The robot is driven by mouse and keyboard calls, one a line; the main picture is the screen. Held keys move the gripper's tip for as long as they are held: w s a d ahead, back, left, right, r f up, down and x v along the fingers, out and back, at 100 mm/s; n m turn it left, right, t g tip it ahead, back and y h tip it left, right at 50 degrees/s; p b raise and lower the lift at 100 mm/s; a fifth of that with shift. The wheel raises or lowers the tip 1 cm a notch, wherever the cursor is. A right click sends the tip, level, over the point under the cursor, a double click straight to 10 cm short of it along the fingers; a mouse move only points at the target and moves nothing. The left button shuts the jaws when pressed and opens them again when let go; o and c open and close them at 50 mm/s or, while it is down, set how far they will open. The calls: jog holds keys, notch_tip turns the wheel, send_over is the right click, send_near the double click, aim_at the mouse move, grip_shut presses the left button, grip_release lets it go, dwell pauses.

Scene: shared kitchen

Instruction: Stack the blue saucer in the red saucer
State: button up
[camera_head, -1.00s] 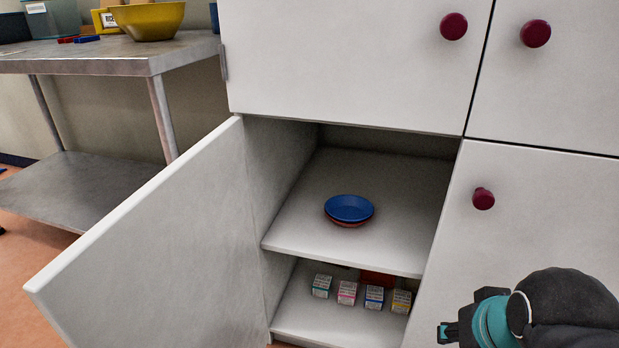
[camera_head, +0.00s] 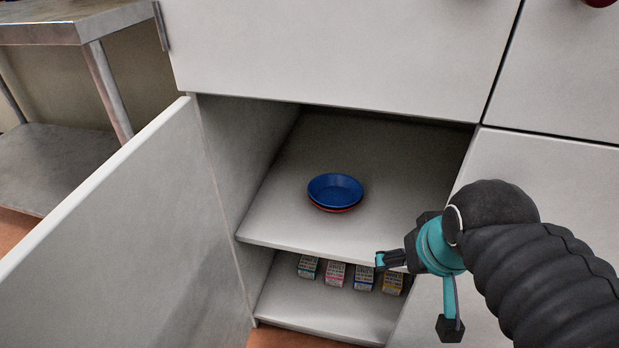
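The blue saucer (camera_head: 335,188) sits on top of the red saucer (camera_head: 337,209) on the upper shelf of the open cabinet. The blue saucer looks roughly level and nested in the red one. My gripper (camera_head: 416,294) is in front of the cabinet, to the right of and lower than the saucers. Its fingers are spread apart with nothing between them, and it is clear of both saucers.
The open cabinet door (camera_head: 120,235) stands out at the left. Several small boxes (camera_head: 335,273) stand in a row on the lower shelf. The upper shelf (camera_head: 275,226) is bare around the saucers. A metal table (camera_head: 75,28) is at the far left.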

aim_at(348, 200)
jog(key=w+a+r+n+h+p, duration=0.1)
jog(key=w+a+n+h+p, duration=0.3)
jog(key=w+a+n, duration=1.2)
jog(key=w+n+h, duration=0.1)
jog(key=n+h, duration=0.2)
jog(key=n, duration=0.6)
jog(key=shift+a+t+p, duration=0.3)
jog(key=shift+a+t, duration=0.1)
jog(key=shift+w+r, duration=0.1)
jog(key=shift+w, duration=0.05)
jog(key=b+x, duration=0.2)
jog(key=x, duration=1.2)
jog(key=shift+b, duration=0.4)
jog(key=shift+s, duration=0.25)
jog(key=c, duration=1.7)
